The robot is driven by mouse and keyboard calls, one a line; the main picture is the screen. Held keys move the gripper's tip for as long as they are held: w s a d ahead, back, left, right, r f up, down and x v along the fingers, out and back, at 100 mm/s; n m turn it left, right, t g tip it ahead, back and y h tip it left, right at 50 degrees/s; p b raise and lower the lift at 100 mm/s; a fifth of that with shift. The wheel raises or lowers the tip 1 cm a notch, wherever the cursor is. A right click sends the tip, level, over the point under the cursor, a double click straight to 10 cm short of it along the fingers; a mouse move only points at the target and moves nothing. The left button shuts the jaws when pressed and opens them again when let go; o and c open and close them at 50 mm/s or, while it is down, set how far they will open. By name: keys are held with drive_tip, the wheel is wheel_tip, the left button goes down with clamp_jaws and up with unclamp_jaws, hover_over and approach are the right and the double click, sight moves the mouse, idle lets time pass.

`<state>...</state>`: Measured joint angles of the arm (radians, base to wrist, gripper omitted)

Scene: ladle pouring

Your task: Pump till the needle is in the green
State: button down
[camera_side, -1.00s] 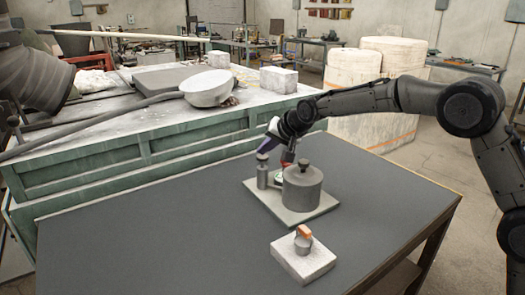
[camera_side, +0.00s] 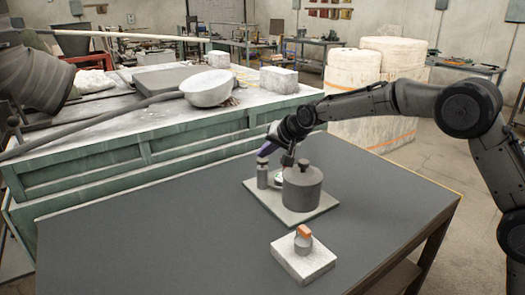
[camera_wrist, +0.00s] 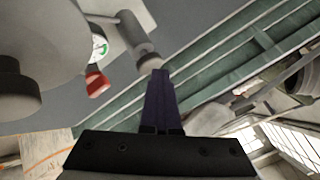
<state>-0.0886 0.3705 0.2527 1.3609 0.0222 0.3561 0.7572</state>
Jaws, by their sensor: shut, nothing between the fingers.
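A grey tank (camera_side: 302,190) with a dark knob on its lid stands on a pale base plate (camera_side: 290,217). A slim pump cylinder (camera_side: 262,178) stands at its left, topped by a knob (camera_side: 262,160). My gripper (camera_side: 265,152) is shut and empty, fingertips down at the pump knob; they appear to touch it. In the wrist view the purple fingers end beside the pump knob (camera_wrist: 149,62). A white round gauge (camera_wrist: 99,46) with a green band sits between tank and pump. Its needle is too small to read. A red part (camera_wrist: 96,83) is near the gauge.
A pale block (camera_side: 303,262) with a small metal piece and orange handle sits on the dark table (camera_side: 150,240) in front. A green bench (camera_side: 100,170) with a bowl (camera_side: 208,88) and blocks stands behind. The table's left side is clear.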

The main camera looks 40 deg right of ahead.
sight(265, 161)
drive_tip(key=shift+s+f, duration=0.1)
drive_tip(key=shift+f, duration=0.3)
drive_tip(key=shift+r, duration=2.4)
drive_tip(key=shift+r, duration=2.55)
